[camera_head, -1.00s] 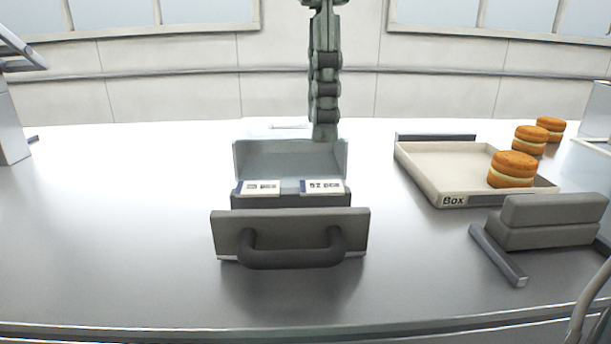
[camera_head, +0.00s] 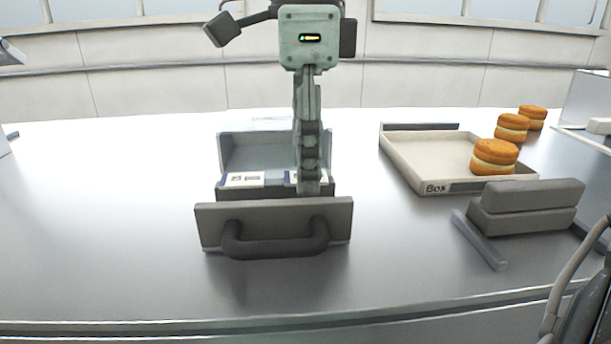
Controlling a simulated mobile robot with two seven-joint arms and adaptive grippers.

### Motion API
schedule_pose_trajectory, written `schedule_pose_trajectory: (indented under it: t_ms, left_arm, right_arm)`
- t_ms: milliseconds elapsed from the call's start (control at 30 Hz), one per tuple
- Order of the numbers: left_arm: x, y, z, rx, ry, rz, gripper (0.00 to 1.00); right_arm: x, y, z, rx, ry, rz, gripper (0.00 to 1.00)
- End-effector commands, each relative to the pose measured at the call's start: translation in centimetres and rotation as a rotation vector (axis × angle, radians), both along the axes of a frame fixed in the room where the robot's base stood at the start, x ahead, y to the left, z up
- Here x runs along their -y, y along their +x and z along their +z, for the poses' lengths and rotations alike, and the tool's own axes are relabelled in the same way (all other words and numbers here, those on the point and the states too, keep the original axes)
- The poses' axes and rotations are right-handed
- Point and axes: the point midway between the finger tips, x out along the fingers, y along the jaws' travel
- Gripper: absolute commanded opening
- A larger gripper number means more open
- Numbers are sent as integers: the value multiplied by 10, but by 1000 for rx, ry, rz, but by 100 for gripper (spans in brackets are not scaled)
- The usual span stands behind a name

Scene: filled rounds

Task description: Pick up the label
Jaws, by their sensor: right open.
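Two white printed labels lie side by side on a dark block in the small open grey drawer (camera_head: 213,226). The left label (camera_head: 242,179) is fully visible. The right label (camera_head: 290,178) is mostly hidden behind my right gripper (camera_head: 309,188), which points straight down with its fingertips in front of or at this label. The jaws are open, seen edge-on, so the gap between the fingers is hidden. I cannot tell whether the fingers touch the label. My left gripper is not in view.
A shallow cream tray marked "Box" (camera_head: 425,160) stands to the right with a filled round (camera_head: 494,157) on it. Two more rounds (camera_head: 512,128) stand behind. A grey press-like block (camera_head: 528,207) sits at front right. The left of the table (camera_head: 100,220) is clear.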

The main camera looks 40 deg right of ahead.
Motion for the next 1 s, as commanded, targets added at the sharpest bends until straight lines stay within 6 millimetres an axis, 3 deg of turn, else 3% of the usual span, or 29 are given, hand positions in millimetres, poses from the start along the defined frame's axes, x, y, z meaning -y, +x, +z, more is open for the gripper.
schedule_pose_trajectory:
  t_ms: [533, 800, 1000]
  left_arm:
    - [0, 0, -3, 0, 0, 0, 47]
    - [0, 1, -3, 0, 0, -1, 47]
    - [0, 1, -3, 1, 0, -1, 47]
  right_arm:
    - [0, 0, -4, 0, 0, 0, 52]
    - [0, 0, -4, 0, 0, 0, 18]
    - [0, 0, -4, 0, 0, 0, 16]
